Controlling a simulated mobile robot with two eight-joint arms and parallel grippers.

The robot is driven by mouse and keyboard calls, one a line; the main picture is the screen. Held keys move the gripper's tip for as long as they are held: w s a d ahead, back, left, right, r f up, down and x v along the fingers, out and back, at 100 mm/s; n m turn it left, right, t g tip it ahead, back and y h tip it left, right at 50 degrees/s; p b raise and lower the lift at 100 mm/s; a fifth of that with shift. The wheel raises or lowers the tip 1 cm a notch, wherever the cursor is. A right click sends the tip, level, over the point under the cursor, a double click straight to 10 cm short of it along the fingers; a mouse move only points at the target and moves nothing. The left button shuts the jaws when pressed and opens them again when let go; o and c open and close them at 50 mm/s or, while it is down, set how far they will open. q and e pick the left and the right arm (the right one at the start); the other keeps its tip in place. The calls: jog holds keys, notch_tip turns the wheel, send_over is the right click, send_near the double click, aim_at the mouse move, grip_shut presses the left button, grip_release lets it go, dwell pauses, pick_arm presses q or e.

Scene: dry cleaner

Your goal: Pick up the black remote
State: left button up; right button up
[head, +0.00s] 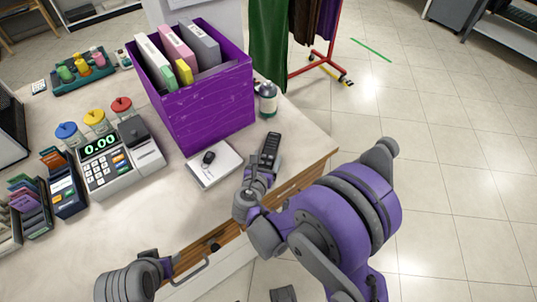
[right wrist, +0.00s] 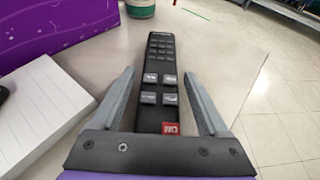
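The black remote (head: 270,147) lies on the counter beside a white notebook, near the counter's right edge. My right gripper (head: 263,171) is at the remote's near end in the head view. In the right wrist view, the remote (right wrist: 161,80) lies lengthwise between the two grey fingers of my right gripper (right wrist: 157,88). The fingers are spread, with a gap on each side of the remote. In the head view my left arm (head: 135,278) shows at the bottom left; its fingers cannot be made out.
A white notebook (head: 214,166) with a small black object (head: 208,157) on it lies left of the remote. A purple box (head: 210,112) of folders and a bottle (head: 267,100) stand behind. A cash register (head: 107,166) stands to the left. The counter's wooden edge (head: 318,158) is close on the right.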

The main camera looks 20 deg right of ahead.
grip_shut()
